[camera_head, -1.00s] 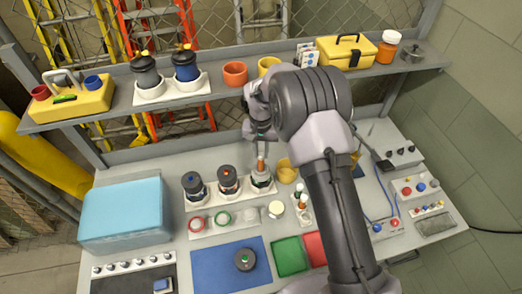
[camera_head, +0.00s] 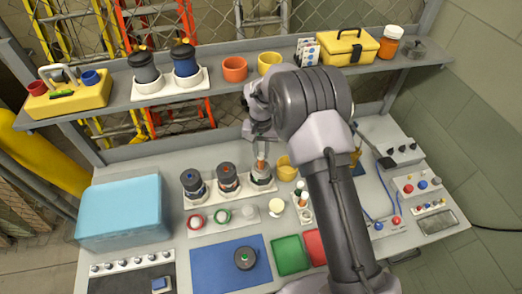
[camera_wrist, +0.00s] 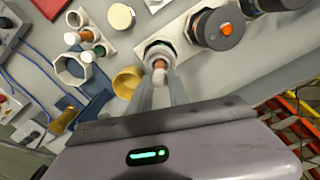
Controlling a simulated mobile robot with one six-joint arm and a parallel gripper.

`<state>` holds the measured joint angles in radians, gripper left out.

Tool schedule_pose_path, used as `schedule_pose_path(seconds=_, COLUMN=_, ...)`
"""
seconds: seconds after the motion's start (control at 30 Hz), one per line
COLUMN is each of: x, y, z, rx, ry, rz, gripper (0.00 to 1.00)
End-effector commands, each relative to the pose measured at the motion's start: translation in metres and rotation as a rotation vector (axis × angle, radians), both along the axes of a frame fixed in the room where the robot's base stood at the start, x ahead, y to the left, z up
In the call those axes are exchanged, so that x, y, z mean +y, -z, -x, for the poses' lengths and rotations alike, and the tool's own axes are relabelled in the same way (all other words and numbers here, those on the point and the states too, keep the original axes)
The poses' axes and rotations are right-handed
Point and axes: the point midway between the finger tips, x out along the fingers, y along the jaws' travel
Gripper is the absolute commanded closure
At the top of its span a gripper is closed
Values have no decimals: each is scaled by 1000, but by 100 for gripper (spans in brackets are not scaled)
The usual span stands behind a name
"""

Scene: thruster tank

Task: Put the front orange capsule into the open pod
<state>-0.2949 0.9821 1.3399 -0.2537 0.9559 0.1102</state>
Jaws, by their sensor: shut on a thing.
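The orange capsule (camera_head: 262,163) is upright between the fingertips of my gripper (camera_head: 261,151), which is shut on it. It stands over the open pod (camera_head: 262,180), the right one of three pods in a white rack. In the wrist view the capsule's orange end (camera_wrist: 159,65) shows between the two fingers, inside the outline of the open pod's rim (camera_wrist: 152,50). The capsule's lower part is hidden, so I cannot tell how deep it sits. A small holder (camera_head: 304,212) to the right bears another orange capsule (camera_head: 304,197).
Two closed dark pods, one with a blue dot (camera_head: 192,182) and one with an orange dot (camera_head: 228,177), stand left of the open pod. A yellow cup (camera_head: 286,169) stands close on its right. A pale round cap (camera_head: 276,205) lies in front. The shelf (camera_head: 220,88) runs behind.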

Motion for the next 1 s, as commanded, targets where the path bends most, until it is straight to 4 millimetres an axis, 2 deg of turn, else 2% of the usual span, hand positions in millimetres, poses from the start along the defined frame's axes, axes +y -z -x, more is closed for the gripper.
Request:
schedule_pose_path(seconds=0.73, x=0, y=17, z=0, rx=0, ry=0, rz=0, gripper=95)
schedule_pose_path(seconds=1.0, x=0, y=17, z=0, rx=0, ry=0, rz=0, gripper=95)
